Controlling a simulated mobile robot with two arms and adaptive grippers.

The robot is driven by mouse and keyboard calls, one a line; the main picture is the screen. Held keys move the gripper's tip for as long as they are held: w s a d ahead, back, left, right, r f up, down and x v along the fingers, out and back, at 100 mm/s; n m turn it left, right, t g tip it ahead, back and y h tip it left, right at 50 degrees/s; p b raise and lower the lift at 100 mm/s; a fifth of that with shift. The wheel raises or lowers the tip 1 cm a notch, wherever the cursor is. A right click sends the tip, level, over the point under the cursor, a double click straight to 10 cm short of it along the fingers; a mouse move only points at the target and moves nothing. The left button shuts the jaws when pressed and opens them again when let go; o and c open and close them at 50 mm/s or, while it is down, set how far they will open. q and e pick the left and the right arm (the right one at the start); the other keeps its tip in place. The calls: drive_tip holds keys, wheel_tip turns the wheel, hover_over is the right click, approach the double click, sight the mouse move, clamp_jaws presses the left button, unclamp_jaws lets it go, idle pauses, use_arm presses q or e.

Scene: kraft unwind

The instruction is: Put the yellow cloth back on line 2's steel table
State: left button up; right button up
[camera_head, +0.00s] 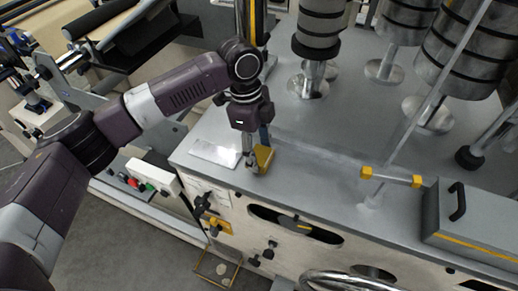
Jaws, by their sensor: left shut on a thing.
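My left gripper (252,162) points down just above the front left part of the grey steel table (320,172). It is shut on the yellow cloth (264,158), which shows as a small folded yellow piece at the fingertips. The cloth is low over the table top, near its front edge; I cannot tell whether it touches the surface. Part of the cloth is hidden behind the fingers. My right gripper does not show.
A pale flat sheet (216,152) lies left of the gripper. Steel rollers (319,30) stand at the back. A yellow-ended bar (391,177) and a grey box with a black handle (470,215) are to the right. The table's middle is clear.

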use_arm(q)
drive_tip(key=o, duration=1.1)
drive_tip(key=r, duration=0.2)
drive_tip(key=r+b, duration=0.1)
drive_tip(key=r, duration=0.1)
drive_tip(key=a+r, duration=0.1)
drive_tip(key=r, duration=0.2)
drive_tip(key=shift+w+b, duration=0.25)
drive_tip(key=shift+b, duration=0.05)
drive_tip(key=shift+r, duration=0.35)
